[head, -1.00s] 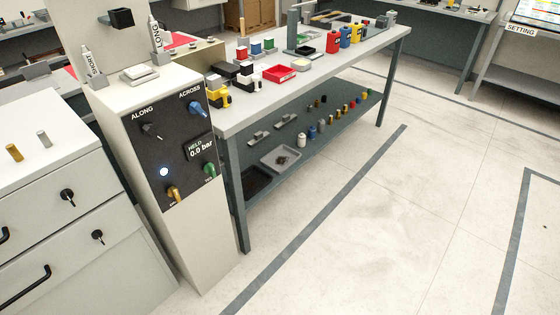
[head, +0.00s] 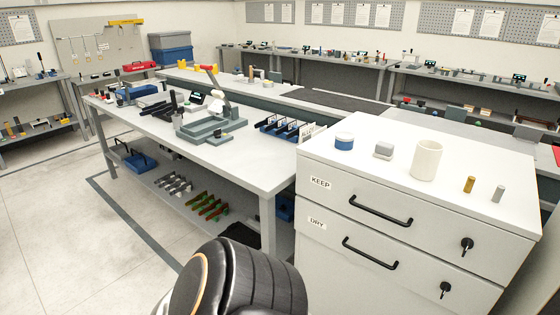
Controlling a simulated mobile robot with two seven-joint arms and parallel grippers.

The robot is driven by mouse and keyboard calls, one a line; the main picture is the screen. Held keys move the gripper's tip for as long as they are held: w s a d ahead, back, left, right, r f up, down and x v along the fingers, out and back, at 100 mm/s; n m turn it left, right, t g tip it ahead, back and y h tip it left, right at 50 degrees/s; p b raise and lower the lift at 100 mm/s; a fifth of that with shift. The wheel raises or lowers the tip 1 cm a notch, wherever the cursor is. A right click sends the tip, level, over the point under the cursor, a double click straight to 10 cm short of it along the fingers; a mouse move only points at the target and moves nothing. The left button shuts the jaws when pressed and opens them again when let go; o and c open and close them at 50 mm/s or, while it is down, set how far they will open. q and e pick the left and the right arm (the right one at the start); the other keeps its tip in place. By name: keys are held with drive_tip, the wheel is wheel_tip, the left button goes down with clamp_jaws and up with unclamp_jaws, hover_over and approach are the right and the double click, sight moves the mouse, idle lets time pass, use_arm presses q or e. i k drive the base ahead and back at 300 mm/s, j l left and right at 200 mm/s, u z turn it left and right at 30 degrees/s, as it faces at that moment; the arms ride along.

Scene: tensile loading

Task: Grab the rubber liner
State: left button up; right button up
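I cannot pick out a rubber liner for certain in the head view. Neither of my grippers shows. A black, rounded part of my own body fills the bottom middle and hides part of the floor and the near end of the bench. A white cabinet (head: 323,226) stands at the right, with shut drawers labelled KEEP and DRY. On its top stand a blue-and-white round tub (head: 344,142), a small grey-white block (head: 384,150), a white cylindrical cup (head: 426,160), a brass pin (head: 469,185) and a grey pin (head: 498,194).
A long workbench (head: 235,168) left of the cabinet carries a grey-green tray fixture (head: 210,129) and a blue rack (head: 285,129). Green and red tools (head: 208,206) lie on its lower shelf. Other benches line the back. Open floor (head: 60,230) lies at the left.

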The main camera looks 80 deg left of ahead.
sight(238, 232)
drive_tip(key=u, duration=2.9)
drive_tip(key=i+j+z, duration=0.1)
drive_tip(key=i+j, duration=0.4)
drive_tip(key=i+j+z, duration=0.1)
drive_tip(key=i+j, duration=0.4)
drive_tip(key=i+j+z, duration=0.1)
drive_tip(key=i+j, duration=0.35)
drive_tip(key=j, duration=0.15)
drive_tip(key=i+j, duration=0.45)
drive_tip(key=j, duration=0.2)
drive_tip(key=l+z, duration=0.05)
